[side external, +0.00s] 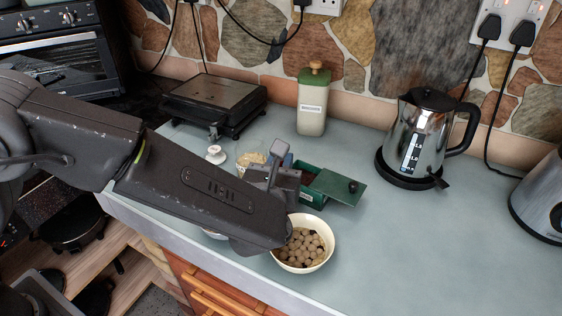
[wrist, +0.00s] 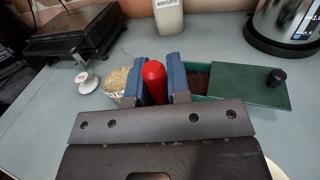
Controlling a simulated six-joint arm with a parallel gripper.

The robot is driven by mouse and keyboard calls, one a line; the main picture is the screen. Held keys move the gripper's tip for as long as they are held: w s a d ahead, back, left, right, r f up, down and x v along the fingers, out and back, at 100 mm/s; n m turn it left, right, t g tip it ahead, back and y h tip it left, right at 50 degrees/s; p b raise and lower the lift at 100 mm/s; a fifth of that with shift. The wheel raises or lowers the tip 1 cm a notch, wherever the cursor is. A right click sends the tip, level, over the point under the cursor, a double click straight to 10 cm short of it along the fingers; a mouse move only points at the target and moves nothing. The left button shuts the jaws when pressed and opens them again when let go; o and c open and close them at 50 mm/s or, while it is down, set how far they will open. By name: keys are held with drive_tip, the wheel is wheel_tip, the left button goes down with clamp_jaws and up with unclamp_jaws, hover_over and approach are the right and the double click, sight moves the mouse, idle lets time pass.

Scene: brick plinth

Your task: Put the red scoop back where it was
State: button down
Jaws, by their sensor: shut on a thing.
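My gripper (wrist: 156,78) is shut on the red scoop (wrist: 154,80); the scoop's red rounded handle stands up between the two blue fingers in the wrist view. In the side view my gripper (side external: 270,172) hangs over the counter, and I cannot make out the scoop there. The scoop's lower end is hidden. Right of the fingers is a green box (side external: 308,196) holding dark brown stuff, its green lid (side external: 337,187) with a black knob pushed off to the right. Left of the fingers is a clear tub (wrist: 116,86) of pale flakes.
A cream bowl (side external: 324,254) of round brown pieces stands at the counter's front edge. A white knobbed piece (side external: 216,154) sits left of the tub. Behind are a black grill (side external: 213,98), a biscuit canister (side external: 312,108) and a steel kettle (side external: 422,135). The counter's right front is clear.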

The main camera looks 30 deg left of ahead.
drive_tip(key=shift+f, duration=0.15)
drive_tip(key=c, duration=1.1)
unclamp_jaws()
drive_tip(key=v, duration=1.2)
